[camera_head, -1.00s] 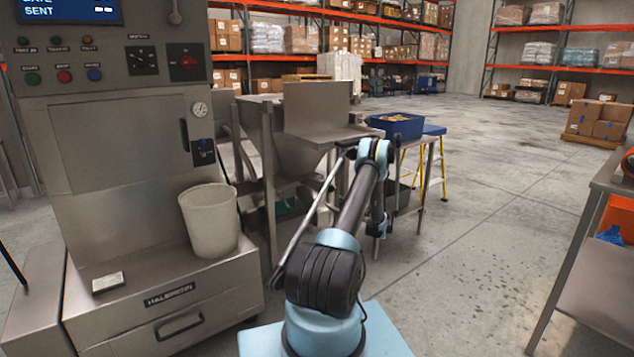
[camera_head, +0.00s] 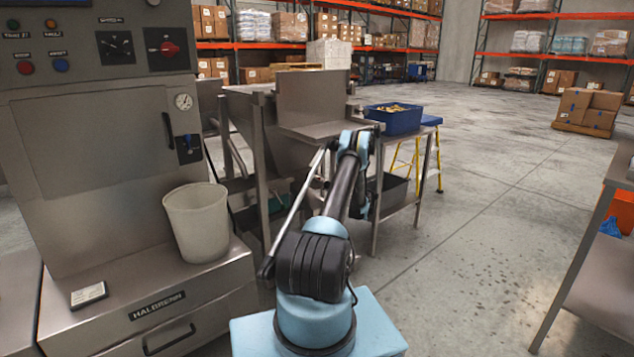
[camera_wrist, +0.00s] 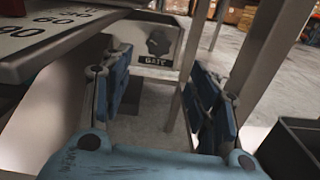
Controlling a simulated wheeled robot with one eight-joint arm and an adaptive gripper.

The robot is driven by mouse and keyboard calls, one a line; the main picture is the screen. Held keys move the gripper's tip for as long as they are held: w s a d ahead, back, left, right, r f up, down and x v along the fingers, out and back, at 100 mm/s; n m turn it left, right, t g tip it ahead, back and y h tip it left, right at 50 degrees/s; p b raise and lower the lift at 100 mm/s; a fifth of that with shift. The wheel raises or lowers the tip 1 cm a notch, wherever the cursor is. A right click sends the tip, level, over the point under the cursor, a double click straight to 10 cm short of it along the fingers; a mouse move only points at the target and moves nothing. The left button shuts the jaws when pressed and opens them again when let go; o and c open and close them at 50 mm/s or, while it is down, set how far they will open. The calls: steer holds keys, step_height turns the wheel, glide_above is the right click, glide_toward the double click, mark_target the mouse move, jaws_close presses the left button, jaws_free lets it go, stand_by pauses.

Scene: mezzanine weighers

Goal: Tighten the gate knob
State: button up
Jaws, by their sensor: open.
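The gate knob (camera_wrist: 158,42) is a dark knob on a grey metal plate, above a black label reading GATE (camera_wrist: 157,60), in the upper middle of the wrist view. My gripper (camera_wrist: 157,72) is open, with its blue padded fingers apart and nothing between them. The knob shows beyond the fingers, in the gap between them and apart from both. In the head view my arm reaches toward the steel hopper stand (camera_head: 268,150), and the knob cannot be made out there.
A numbered scale plate (camera_wrist: 50,30) overhangs close at upper left in the wrist view. Steel legs (camera_wrist: 262,55) stand at right, above a dark bin (camera_wrist: 290,145). In the head view a console with a white bucket (camera_head: 198,222) is left, a blue tray (camera_head: 397,121) beyond; open floor lies right.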

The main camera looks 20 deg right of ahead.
steer(key=x, duration=1.1)
steer(key=shift+w+a, duration=0.1)
steer(key=shift+w, duration=0.05)
steer(key=c, duration=1.1)
steer(key=shift+o, duration=0.2)
